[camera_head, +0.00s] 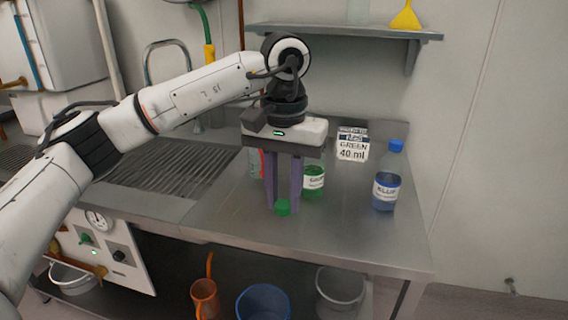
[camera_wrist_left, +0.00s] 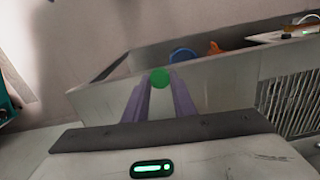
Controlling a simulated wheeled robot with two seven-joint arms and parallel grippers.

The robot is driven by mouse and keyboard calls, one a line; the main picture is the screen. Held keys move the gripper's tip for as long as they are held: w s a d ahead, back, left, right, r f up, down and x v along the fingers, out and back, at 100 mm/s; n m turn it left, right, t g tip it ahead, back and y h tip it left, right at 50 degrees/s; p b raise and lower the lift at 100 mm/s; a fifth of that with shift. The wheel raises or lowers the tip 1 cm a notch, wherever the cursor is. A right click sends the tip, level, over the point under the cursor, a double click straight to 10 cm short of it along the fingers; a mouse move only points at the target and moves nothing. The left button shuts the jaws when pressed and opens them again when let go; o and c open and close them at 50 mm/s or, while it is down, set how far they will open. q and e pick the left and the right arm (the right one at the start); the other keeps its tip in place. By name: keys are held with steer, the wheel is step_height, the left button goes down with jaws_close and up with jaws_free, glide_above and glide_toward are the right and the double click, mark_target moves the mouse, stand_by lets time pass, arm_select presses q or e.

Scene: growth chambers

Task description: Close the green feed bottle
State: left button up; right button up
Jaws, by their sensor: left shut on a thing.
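The green feed bottle (camera_head: 314,184) stands upright on the steel counter, with green liquid and a white label. Its top is partly hidden behind my left gripper. My left gripper (camera_head: 283,206) points down in front of and to the left of the bottle, shut on a green cap (camera_head: 283,209). The cap also shows between the fingertips in the left wrist view (camera_wrist_left: 159,78). I cannot tell whether the cap touches the counter. My right gripper is in neither view.
A blue bottle (camera_head: 386,188) with a blue cap stands to the right. A sign (camera_head: 352,145) reading "GREEN 40 ml" stands behind. A red-marked container (camera_head: 256,163) is partly hidden behind my gripper. A shelf (camera_head: 340,33) with a yellow funnel (camera_head: 406,17) hangs above. The front right counter is clear.

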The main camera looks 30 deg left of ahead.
arm_select(q)
steer(key=s+d+f+m+b, duration=0.1)
steer(key=s+d+f+b, duration=0.1)
steer(key=s+f, duration=0.4)
steer(key=s+d+f+m+b, duration=0.1)
steer(key=s+f+b, duration=0.4)
steer(key=f, duration=0.8)
steer(key=shift+s+d, duration=0.35)
steer(key=shift+s, duration=0.25)
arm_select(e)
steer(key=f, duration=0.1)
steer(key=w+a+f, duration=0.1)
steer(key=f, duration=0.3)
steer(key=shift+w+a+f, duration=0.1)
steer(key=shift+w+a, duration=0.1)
